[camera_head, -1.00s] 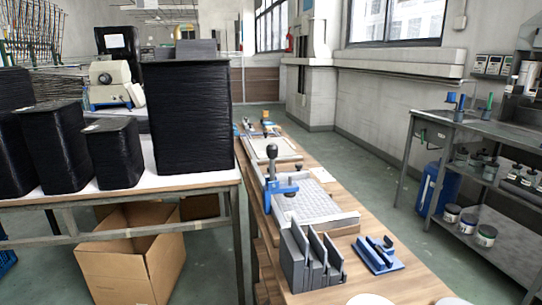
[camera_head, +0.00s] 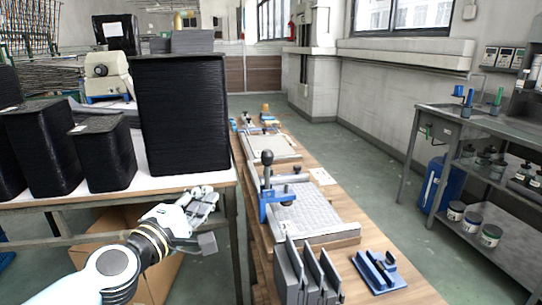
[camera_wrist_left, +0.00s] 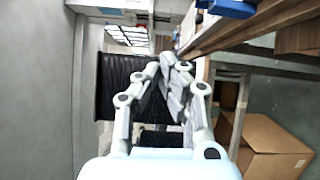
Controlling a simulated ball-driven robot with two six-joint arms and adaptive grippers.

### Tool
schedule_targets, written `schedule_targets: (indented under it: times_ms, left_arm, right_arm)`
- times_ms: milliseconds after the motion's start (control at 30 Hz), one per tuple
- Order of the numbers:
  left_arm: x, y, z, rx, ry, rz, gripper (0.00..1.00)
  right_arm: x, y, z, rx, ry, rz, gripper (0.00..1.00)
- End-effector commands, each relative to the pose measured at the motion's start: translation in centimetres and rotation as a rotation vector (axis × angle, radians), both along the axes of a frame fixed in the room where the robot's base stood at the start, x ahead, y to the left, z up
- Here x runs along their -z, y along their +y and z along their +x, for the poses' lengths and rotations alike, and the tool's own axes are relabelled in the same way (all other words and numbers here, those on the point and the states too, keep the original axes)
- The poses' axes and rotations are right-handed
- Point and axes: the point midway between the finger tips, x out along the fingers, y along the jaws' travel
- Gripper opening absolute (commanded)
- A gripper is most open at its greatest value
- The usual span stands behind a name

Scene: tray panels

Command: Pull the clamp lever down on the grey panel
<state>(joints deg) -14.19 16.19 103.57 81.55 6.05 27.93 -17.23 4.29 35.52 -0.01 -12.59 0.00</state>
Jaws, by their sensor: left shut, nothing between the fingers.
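The grey panel (camera_head: 318,214) lies flat on the wooden bench, with a perforated grey surface. A blue clamp (camera_head: 277,206) stands at its left edge. The clamp lever (camera_head: 267,170) stands upright with a dark ball knob at its top. My left gripper (camera_head: 208,200) is shut and empty, to the left of the clamp and apart from it, in front of the white table's edge. Its closed fingers also show in the left wrist view (camera_wrist_left: 172,66). My right gripper is not in view.
Grey upright slotted holders (camera_head: 305,272) and a blue fixture (camera_head: 378,271) stand at the near end of the bench. Black wrapped stacks (camera_head: 182,115) stand on the white table at left. Another tray panel (camera_head: 272,148) lies farther back. A cardboard box (camera_wrist_left: 262,150) sits below.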

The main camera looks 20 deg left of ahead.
Motion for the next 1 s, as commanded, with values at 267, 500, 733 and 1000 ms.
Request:
schedule_targets:
  times_ms: [267,500,733,1000]
  left_arm:
    - [-2.1,0.1,0.4,0.012,-0.028,0.015,0.0]
    - [-2.0,0.1,0.5,0.012,-0.027,0.016,0.0]
    - [-2.2,0.2,3.2,0.011,-0.029,0.016,0.0]
    - [-2.3,0.3,9.1,0.011,-0.029,0.015,0.0]
  right_arm:
    - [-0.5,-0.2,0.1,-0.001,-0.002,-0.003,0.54]
    - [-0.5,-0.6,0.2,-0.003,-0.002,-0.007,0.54]
    - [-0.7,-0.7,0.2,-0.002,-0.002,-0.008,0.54]
    - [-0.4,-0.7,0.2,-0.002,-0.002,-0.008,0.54]
